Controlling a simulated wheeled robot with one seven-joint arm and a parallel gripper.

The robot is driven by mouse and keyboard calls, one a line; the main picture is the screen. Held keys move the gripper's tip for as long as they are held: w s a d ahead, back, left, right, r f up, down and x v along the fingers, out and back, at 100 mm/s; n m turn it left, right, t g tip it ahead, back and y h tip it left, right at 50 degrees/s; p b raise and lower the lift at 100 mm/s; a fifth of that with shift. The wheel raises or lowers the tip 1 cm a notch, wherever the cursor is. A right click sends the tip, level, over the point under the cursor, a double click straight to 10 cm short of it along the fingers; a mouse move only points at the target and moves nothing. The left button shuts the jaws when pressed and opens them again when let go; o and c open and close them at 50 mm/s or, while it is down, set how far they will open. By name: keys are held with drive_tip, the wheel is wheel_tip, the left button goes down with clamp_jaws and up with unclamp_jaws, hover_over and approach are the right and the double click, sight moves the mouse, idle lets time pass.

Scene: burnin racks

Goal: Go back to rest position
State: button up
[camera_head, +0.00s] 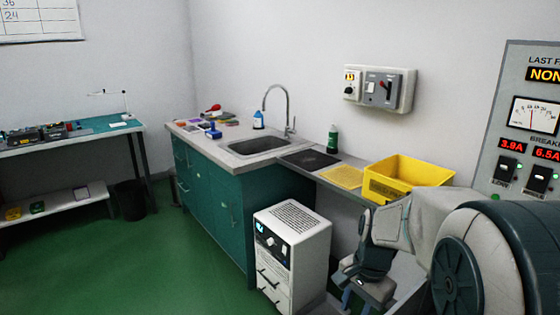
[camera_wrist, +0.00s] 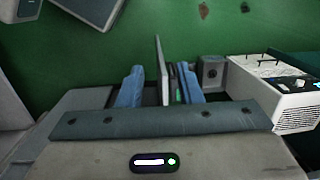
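My gripper (camera_head: 358,300) hangs low at the right of the head view, just right of the white cabinet unit. In the wrist view its two blue fingers (camera_wrist: 160,90) stand apart. A thin grey upright panel (camera_wrist: 160,62) and a dark strip with a small green light (camera_wrist: 179,85) show between the fingers. A gap shows between the left finger and the panel, and I see nothing clamped. Whether these parts lie beyond the fingers I cannot tell. My arm is folded at the lower right.
The white cabinet unit (camera_head: 292,248) stands close left of my gripper; it also shows in the wrist view (camera_wrist: 275,95). A yellow bin (camera_head: 408,175) sits on the counter (camera_head: 225,140) above. A meter panel (camera_head: 530,110) is at right.

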drive_tip(key=s+r+n+t+p, duration=0.1)
drive_tip(key=s+r+n, duration=0.3)
drive_tip(key=s+n, duration=0.1)
drive_tip(key=s+a+r+n+t+h+p, duration=0.1)
drive_tip(key=s+r+n, duration=0.3)
drive_tip(key=s, duration=0.3)
drive_tip(key=shift+s+a+n+t+p, duration=0.2)
drive_tip(key=shift+s+n+t+p, duration=0.15)
drive_tip(key=shift+n+t+p, duration=0.05)
drive_tip(key=shift+a, duration=0.1)
